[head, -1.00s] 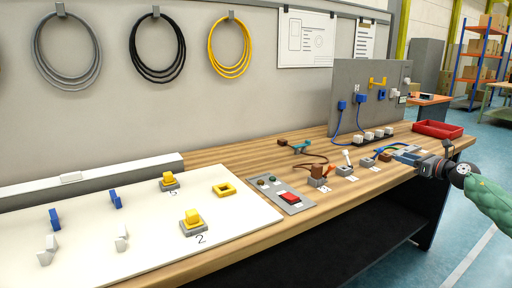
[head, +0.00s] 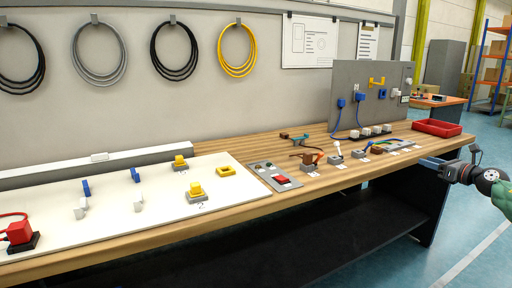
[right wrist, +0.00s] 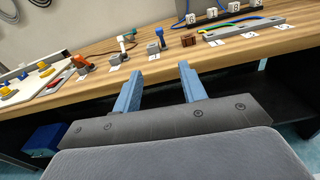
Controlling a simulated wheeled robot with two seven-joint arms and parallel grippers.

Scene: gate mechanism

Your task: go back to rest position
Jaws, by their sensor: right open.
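My right gripper (head: 432,163) is at the right end of the workbench (head: 250,203), by its front edge, with the arm coming in from the right. In the right wrist view its two blue fingers (right wrist: 160,80) are spread apart with nothing between them. They point at the bench's front edge and appear clear of the parts on top. My left gripper is in neither view.
A white board (head: 110,215) holds yellow, blue and white parts and a red plug-like block (head: 19,232). A grey panel with a red button (head: 282,180), small switches and a red tray (head: 436,128) are further right. Floor right of the bench is clear.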

